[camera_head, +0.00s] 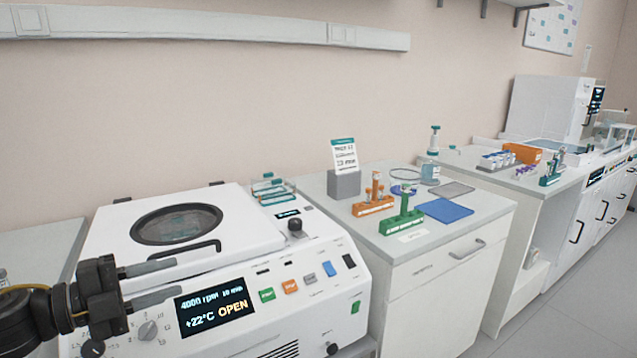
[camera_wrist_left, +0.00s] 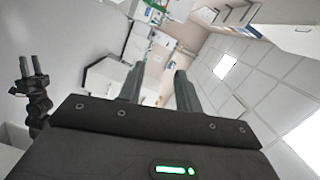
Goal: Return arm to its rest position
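My left gripper (camera_head: 155,281) comes in at the lower left of the head view, in front of the white centrifuge (camera_head: 235,262). Its two grey fingers are apart with nothing between them. In the left wrist view the same gripper (camera_wrist_left: 159,88) shows open and empty, with the room tilted behind it. Another gripper, my right one (camera_wrist_left: 32,66), shows small at the left of the left wrist view. Its two fingers stand apart and look empty. It is not in the head view.
The centrifuge display (camera_head: 213,305) reads OPEN, while its lid (camera_head: 180,225) looks lowered. To the right, a counter holds an orange rack (camera_head: 374,208), a green rack (camera_head: 402,222), a blue mat (camera_head: 445,210) and a sign (camera_head: 344,157). A gap separates it from the farther bench.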

